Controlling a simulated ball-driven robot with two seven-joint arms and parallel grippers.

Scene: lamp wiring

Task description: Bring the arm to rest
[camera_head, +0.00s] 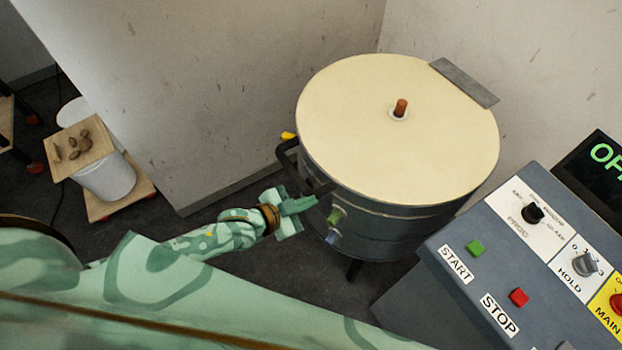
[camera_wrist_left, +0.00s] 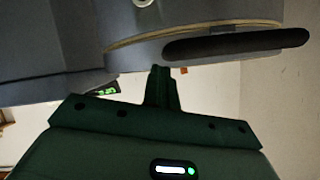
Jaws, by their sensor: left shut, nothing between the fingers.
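My left arm reaches in from the left in the head view. My left gripper (camera_head: 312,202) is shut and empty, beside the lower side of a round drum-shaped kiln. In the left wrist view its closed fingers (camera_wrist_left: 161,72) point toward the kiln's dark body (camera_wrist_left: 200,12), just below and left of a black bar handle (camera_wrist_left: 236,45). I cannot tell whether the fingertips touch the kiln. My right gripper is in neither view.
The kiln has a cream lid (camera_head: 390,150) with an orange-brown plug (camera_head: 401,107). A control panel (camera_head: 460,290) with a green button (camera_head: 476,248) and red button (camera_head: 518,297) stands at right. A white bucket (camera_head: 107,180) and a board (camera_head: 82,147) with brown lumps stand at left.

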